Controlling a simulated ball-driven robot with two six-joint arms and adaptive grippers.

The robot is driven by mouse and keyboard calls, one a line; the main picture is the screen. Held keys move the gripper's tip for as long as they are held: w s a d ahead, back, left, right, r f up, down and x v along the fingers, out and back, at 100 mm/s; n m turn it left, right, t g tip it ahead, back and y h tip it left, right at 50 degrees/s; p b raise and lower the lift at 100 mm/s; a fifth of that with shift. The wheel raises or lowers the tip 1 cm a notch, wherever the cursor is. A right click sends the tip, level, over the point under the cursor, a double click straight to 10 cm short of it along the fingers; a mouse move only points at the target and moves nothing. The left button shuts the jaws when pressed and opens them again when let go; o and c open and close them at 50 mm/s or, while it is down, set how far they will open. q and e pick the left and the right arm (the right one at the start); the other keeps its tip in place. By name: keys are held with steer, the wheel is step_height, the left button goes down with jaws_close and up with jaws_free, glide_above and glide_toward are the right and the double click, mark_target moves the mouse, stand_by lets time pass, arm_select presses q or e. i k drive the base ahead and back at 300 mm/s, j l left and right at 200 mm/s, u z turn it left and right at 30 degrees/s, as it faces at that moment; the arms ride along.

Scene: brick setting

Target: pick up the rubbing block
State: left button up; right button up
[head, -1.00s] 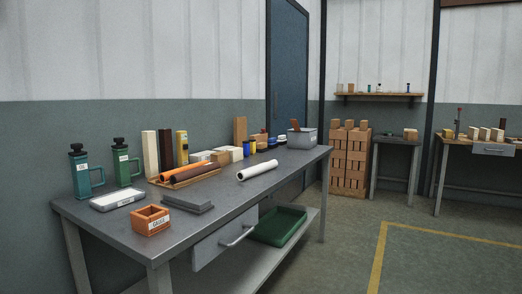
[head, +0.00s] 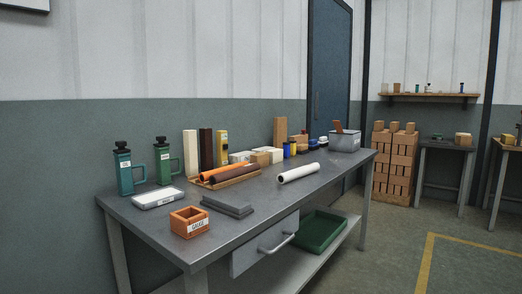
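A flat dark grey block (head: 228,207), which looks like the rubbing block, lies near the front edge of the grey workbench (head: 258,203). It appears stepped, in two layers, and I cannot tell whether it is one piece. A pale flat case (head: 157,198) lies behind the box. Neither of my grippers shows in the head view.
A teal bottle (head: 124,172) and a green bottle (head: 163,163) stand at the back left. A wooden tray with tubes (head: 222,180) and a white roll (head: 298,173) lie beyond the block. The drawer (head: 265,243) is below.

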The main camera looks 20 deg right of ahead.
mark_target(301, 148)
steer(key=i+l+u, duration=0.2)
steer(key=l, duration=0.15)
steer(key=i+l+u, duration=0.1)
steer(key=l+u, duration=0.35)
steer(key=l, duration=0.25)
steer(key=i+l+u, duration=0.2)
steer(key=l, duration=0.2)
steer(key=i+l+u, duration=0.15)
steer(key=l, duration=1.65)
steer(key=i+l+u, duration=0.15)
steer(key=l, duration=1.7)
steer(key=k, duration=0.1)
